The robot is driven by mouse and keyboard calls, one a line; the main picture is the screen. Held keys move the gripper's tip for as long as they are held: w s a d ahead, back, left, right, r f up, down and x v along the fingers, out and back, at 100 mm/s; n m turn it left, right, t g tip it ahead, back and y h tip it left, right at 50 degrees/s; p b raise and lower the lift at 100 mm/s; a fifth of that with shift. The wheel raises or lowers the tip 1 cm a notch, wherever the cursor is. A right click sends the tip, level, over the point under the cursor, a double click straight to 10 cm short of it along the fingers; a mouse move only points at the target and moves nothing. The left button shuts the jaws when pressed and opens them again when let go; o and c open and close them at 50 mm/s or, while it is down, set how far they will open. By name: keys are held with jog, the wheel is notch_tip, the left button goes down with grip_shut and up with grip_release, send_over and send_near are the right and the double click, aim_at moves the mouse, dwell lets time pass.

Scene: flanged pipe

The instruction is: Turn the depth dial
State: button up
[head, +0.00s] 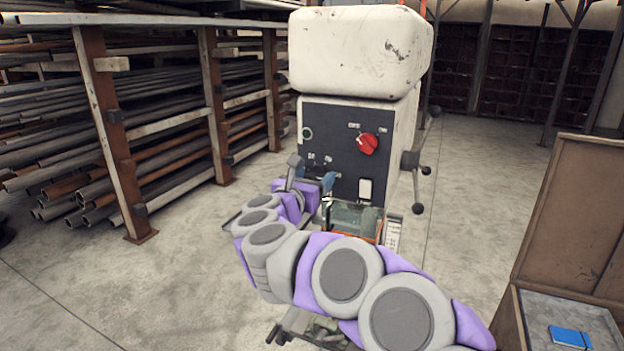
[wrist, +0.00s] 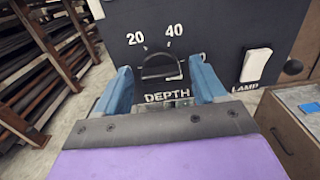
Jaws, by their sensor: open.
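The depth dial (wrist: 160,68) is a dark round knob on the black panel, with marks 20 and 40 above it and the word DEPTH below. My gripper (wrist: 161,80) is open, with one blue finger to the left of the dial and one to the right. The dial lies between the fingers in the wrist view, and I cannot tell whether either finger touches it. In the head view my gripper (head: 328,181) is in front of the lower left part of the panel (head: 345,137) and hides most of the dial there.
A red switch (head: 367,143) sits higher on the panel. A white lamp switch (wrist: 252,65) is right of the dial. A lever handle (head: 416,180) sticks out on the machine's right side. Pipe racks (head: 150,120) stand at left. A brown cabinet (head: 570,220) stands at right.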

jog(key=shift+c, duration=0.4)
jog(key=c, duration=1)
